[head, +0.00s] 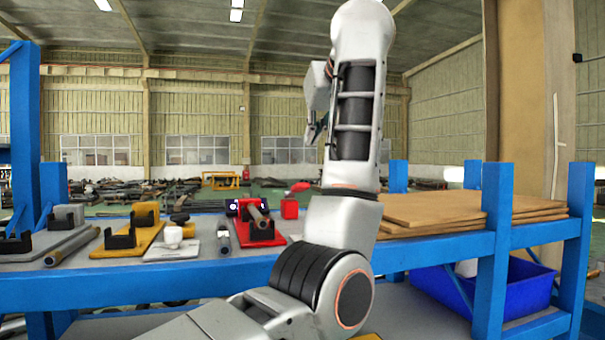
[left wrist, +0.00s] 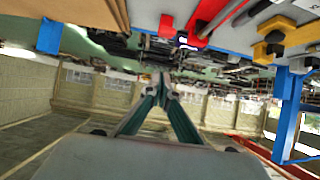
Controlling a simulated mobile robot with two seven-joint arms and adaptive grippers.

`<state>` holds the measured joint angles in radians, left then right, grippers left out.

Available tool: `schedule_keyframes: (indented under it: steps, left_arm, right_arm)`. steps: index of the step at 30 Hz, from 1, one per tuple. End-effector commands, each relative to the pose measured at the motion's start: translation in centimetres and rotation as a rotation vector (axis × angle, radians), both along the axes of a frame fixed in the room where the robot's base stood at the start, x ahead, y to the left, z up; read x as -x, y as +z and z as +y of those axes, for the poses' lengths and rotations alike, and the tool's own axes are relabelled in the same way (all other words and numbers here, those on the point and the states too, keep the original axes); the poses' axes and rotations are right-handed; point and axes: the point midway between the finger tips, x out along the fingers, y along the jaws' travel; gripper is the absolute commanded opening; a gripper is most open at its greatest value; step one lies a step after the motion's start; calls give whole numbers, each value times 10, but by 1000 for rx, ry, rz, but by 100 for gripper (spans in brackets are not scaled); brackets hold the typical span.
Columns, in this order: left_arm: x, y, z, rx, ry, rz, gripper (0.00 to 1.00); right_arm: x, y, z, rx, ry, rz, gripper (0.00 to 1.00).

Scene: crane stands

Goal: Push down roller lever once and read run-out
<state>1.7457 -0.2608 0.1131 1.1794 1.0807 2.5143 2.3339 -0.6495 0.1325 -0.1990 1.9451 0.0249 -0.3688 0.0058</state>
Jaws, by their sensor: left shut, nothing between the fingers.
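A red stand (head: 262,239) sits on the blue bench, with black blocks and a rod (head: 257,217) lying across it. Behind it is a small dark unit with a lit face (head: 232,208); its reading is too small to make out. A red block (head: 290,208) stands to its right, with a red piece (head: 300,186) showing above. I cannot tell which part is the roller lever. My left gripper (head: 311,136) is raised above and right of the stand, touching nothing. In the left wrist view its fingers (left wrist: 160,82) meet, shut and empty; the red stand (left wrist: 195,26) appears inverted beyond. My right gripper is not in view.
A yellow stand (head: 128,244), a white plate with a white cup (head: 172,250) and grey stands (head: 42,244) occupy the bench's left. Brown boards (head: 430,212) lie at right, behind a blue post (head: 492,250). A blue bin (head: 530,285) is below. My arm hides the bench's middle.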

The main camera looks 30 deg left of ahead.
Motion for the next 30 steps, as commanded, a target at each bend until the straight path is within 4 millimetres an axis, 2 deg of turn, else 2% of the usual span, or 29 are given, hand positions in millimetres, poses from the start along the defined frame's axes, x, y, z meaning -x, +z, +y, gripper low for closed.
schedule_keyframes:
  steps: [7,20,24,30]
  left_arm:
    - [-10,-10,14,0,3,3,0]
    - [-56,-50,69,-1,5,4,0]
    - [-53,-72,62,-2,0,1,0]
    - [-50,-86,59,-2,1,2,0]
  right_arm:
    - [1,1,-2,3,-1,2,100]
    - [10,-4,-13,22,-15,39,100]
    - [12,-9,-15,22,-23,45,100]
    - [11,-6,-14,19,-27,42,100]
